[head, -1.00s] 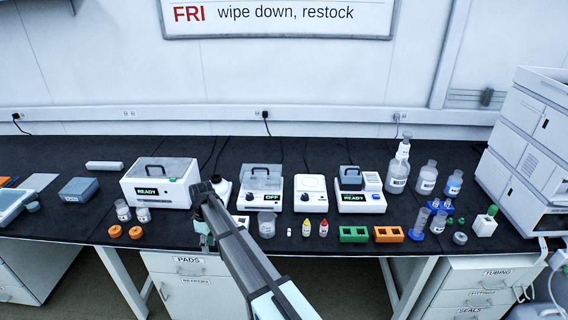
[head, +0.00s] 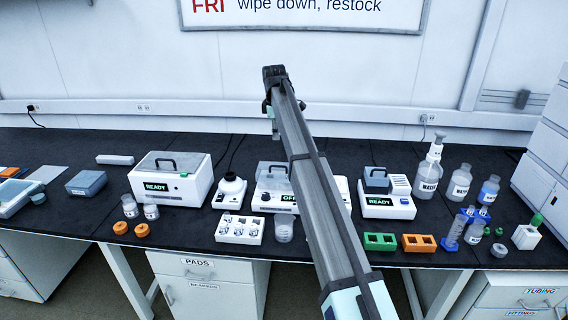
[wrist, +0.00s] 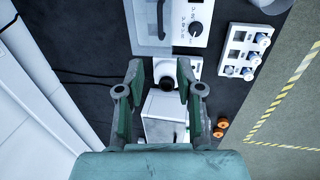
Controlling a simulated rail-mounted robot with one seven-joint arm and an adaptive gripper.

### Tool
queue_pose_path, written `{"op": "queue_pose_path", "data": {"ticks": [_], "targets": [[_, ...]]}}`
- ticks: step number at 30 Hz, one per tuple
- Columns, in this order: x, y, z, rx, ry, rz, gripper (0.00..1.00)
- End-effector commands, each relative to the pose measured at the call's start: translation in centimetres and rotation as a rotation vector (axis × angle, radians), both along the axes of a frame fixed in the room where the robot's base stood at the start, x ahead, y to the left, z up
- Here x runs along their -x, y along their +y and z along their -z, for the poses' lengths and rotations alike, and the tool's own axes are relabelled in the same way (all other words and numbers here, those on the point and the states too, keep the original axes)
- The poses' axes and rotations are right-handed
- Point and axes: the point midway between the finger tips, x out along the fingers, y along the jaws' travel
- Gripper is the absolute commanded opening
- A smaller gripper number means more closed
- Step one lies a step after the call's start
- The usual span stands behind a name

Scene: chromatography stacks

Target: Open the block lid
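Several bench devices have handled lids, and I cannot tell which is the block. A white READY unit (head: 387,204) at right carries a dark block-like lid (head: 376,180) with a handle, lying closed. A white OFF unit (head: 268,198) at centre has a clear lid (head: 272,172) with a dark handle, partly hidden by my arm. My gripper (head: 275,76) is raised high above the bench. In the wrist view my gripper (wrist: 161,80) is open and empty, fingers apart, over the vortex mixer (wrist: 165,70).
A white vial rack (head: 239,230), a clear beaker (head: 283,230) and orange rings (head: 131,230) stand along the front. Green (head: 380,242) and orange (head: 419,244) racks lie before the right unit. Bottles (head: 459,183) crowd the right. The wall is close behind the bench.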

Motion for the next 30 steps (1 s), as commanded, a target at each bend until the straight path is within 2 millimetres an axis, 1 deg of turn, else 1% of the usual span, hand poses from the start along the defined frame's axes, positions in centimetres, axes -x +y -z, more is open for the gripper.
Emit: {"op": "queue_pose_path", "data": {"ticks": [15,21,27,30], "targets": [[-1.9,-0.1,9.6,-0.001,0.003,0.003,0.36],[-2.5,-0.1,13.0,-0.001,0.003,0.003,0.36],[-3.0,-0.1,15.0,-0.002,0.001,0.003,0.36],[-3.0,-0.1,15.4,-0.002,0.001,0.003,0.36]]}}
